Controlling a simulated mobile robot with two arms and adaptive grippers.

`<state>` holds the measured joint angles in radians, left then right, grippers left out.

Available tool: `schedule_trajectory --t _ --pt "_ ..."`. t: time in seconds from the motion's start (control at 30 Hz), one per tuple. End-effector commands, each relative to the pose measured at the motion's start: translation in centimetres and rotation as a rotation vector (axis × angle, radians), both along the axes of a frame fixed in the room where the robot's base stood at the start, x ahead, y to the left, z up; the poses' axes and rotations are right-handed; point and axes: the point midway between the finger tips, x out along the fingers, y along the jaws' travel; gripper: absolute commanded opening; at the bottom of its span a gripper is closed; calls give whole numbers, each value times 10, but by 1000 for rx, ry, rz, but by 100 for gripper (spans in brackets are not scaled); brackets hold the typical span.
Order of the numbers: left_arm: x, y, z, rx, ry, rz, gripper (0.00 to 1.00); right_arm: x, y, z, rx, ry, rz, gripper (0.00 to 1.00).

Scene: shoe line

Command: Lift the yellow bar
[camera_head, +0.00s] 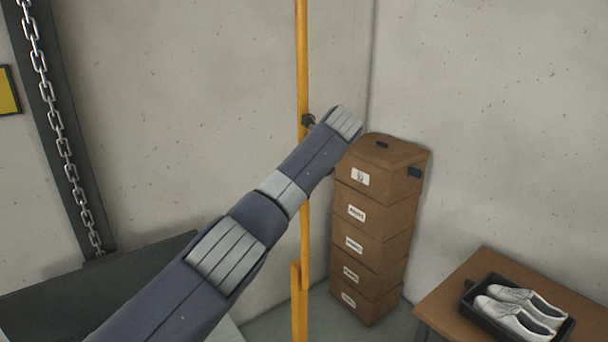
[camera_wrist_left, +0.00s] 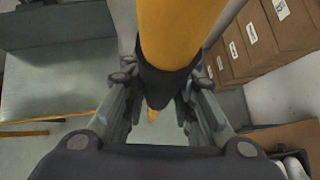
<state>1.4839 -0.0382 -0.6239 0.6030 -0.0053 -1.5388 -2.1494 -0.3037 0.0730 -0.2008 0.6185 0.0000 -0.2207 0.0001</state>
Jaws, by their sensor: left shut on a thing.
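The yellow bar (camera_head: 303,60) stands upright in the head view, running from the top edge down behind my left arm. In the left wrist view the yellow bar (camera_wrist_left: 180,30) passes between the fingers, with a dark sleeve around it. My left gripper (camera_wrist_left: 155,100) is shut on the bar at or close to this sleeve. In the head view my wrist hides most of the gripper, and a small dark part shows against the bar. Below my arm, a second yellow piece (camera_head: 295,305) stands beside the bar's lower part. My right gripper is not in view.
A stack of several brown boxes (camera_head: 368,240) stands right of the bar near the wall corner. A brown table (camera_head: 450,300) with a black tray (camera_head: 468,300) of white shoes (camera_head: 515,312) is at lower right. A chain (camera_head: 63,148) hangs along a dark post at left.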

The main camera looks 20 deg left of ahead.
Motion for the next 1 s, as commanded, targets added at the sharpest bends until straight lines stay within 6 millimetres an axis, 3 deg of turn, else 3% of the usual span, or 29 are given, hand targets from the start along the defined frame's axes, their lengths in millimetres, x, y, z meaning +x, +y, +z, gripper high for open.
schedule_trajectory --t 0.1,0.13,0.2,0.23,0.67,0.87,1.0 --pt "-2 0 -6 -4 14 3 0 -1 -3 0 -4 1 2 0" --pt "-2 0 -6 -4 14 3 28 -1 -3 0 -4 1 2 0" --pt "-2 0 -6 -4 13 3 44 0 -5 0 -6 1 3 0" --pt "-2 0 -5 -3 12 3 46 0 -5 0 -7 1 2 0" --pt "-3 -2 3 -1 3 1 46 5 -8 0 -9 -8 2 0" --pt "-18 -15 22 -1 2 0 46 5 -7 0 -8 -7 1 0" --pt "-36 -31 45 -2 2 -1 46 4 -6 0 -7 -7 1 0"
